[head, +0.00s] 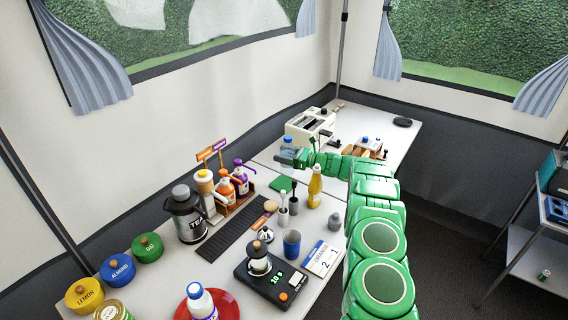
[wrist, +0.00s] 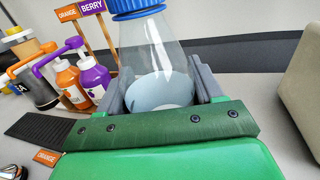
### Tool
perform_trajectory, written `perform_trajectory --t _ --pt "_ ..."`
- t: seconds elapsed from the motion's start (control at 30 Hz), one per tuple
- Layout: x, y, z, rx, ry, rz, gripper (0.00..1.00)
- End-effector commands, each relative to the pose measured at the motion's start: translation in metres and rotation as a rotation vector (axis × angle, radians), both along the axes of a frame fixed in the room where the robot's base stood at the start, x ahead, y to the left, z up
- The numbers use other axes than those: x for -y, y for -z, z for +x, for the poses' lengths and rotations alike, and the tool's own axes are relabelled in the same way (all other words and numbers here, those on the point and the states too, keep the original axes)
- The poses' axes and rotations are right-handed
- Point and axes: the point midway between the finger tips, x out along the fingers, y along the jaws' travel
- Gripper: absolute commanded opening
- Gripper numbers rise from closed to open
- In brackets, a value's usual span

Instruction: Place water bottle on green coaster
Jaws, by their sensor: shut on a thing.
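The water bottle (wrist: 155,48) is clear with a blue cap and stands roughly upright between the two grey fingers of my gripper (wrist: 160,88), which is shut on it. In the head view, the bottle (head: 287,143) shows small at the end of my green arm, behind the gripper (head: 291,156). The green coaster (head: 281,183) lies flat on the table, nearer than the gripper and slightly left of it. The coaster does not show in the wrist view. Whether the bottle's base touches the table is hidden.
A rack with orange and purple syrup bottles (head: 240,178) stands left of the coaster. A yellow bottle (head: 315,186) and a small dispenser (head: 283,212) stand close to its right and front. A black mat (head: 228,238) lies front left.

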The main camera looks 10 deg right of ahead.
Motion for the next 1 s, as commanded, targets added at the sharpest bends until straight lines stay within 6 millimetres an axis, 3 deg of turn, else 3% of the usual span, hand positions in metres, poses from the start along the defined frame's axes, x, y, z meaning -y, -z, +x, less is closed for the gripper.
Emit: perform_trajectory --t 0.33,0.8,0.83,1.0 --pt "0.0 0.034 0.0 0.0 0.0 -0.001 0.37" --pt "0.0 0.041 0.0 0.001 0.0 -0.001 0.37" --pt "0.0 0.041 0.0 0.001 0.0 -0.001 0.69" --pt "0.0 0.041 0.0 0.001 0.0 -0.001 0.92"
